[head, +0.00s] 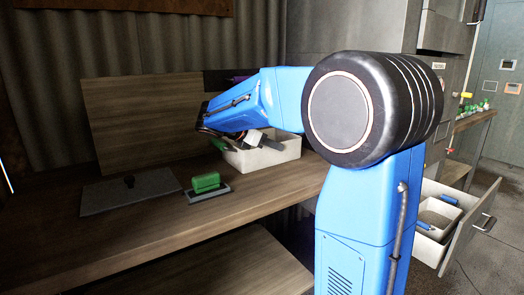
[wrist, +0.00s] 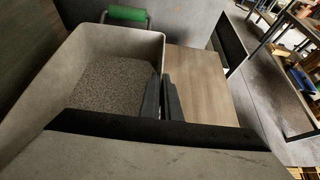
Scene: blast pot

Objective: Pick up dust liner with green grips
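The dust liner is a pale, open-topped box (head: 262,160) standing on the wooden bench in the head view. One green grip (head: 218,144) shows at its left end. In the wrist view the liner (wrist: 38,84) shows a speckled grey floor, and a green grip (wrist: 127,14) stands beyond its far wall. A grip on the opposite end is not visible. My gripper (wrist: 163,82) is at the liner's right wall, its two dark fingers close together with a narrow gap. One finger appears inside the wall and one outside; whether they press on it is unclear.
A green-handled block (head: 206,183) and a dark plate with a knob (head: 130,192) lie left of the liner on the bench (head: 200,222). A wooden board (head: 140,118) stands behind. An open drawer (head: 462,236) with pale trays is at right.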

